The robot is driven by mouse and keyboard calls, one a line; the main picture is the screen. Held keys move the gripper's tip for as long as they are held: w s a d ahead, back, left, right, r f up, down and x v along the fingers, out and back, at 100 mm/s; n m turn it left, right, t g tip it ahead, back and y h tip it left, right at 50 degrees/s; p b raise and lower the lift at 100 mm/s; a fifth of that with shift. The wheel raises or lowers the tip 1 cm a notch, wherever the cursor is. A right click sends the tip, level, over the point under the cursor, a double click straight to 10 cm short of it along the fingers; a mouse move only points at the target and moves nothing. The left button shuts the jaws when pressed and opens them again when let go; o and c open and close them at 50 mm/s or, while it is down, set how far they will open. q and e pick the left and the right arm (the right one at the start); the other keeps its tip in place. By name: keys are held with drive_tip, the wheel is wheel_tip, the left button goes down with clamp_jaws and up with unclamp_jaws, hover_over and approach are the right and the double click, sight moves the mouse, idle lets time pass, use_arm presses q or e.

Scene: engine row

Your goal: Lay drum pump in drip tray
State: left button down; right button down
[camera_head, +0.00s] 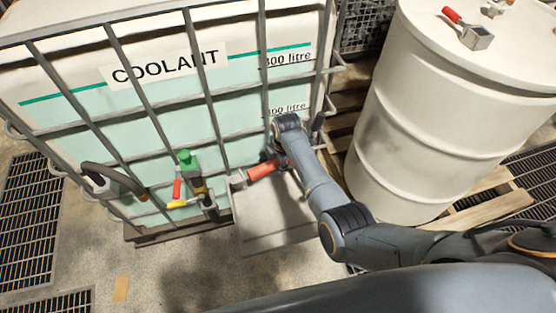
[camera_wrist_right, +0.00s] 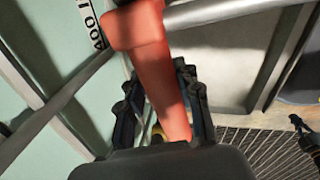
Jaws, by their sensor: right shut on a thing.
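The red thing in my right gripper (camera_head: 272,157), which I take to be the drum pump (camera_head: 262,171), has a pale grey end at its left. My right gripper is shut on it, in front of the coolant tank. In the wrist view the red body of the pump (camera_wrist_right: 155,75) runs between the two dark fingers of the gripper (camera_wrist_right: 158,92). A pale grey box-like surface, probably the drip tray (camera_head: 262,238), lies below the pump against the tank's front. My arm hides part of it. I cannot tell whether pump and tray touch. My left gripper is out of view.
The caged coolant tank (camera_head: 130,110) fills the left, with a green-topped valve (camera_head: 187,160) and a dark hose (camera_head: 112,176) at its front. A white drum (camera_head: 420,130) stands on a wooden pallet (camera_head: 490,205) at right, carrying a red-handled tool (camera_head: 470,32). Floor at lower left is open.

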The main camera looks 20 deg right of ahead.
drive_tip(key=shift+w+f+b, duration=0.15)
drive_tip(key=shift+f+b, duration=2.7)
drive_tip(key=shift+f, duration=1.5)
drive_tip(key=c, duration=0.8)
unclamp_jaws()
drive_tip(key=shift+c, duration=0.2)
drive_tip(key=shift+s+f, duration=0.25)
wheel_tip(320, 180, up, 12)
drive_tip(key=s, duration=0.2)
drive_tip(key=shift+d, duration=0.3)
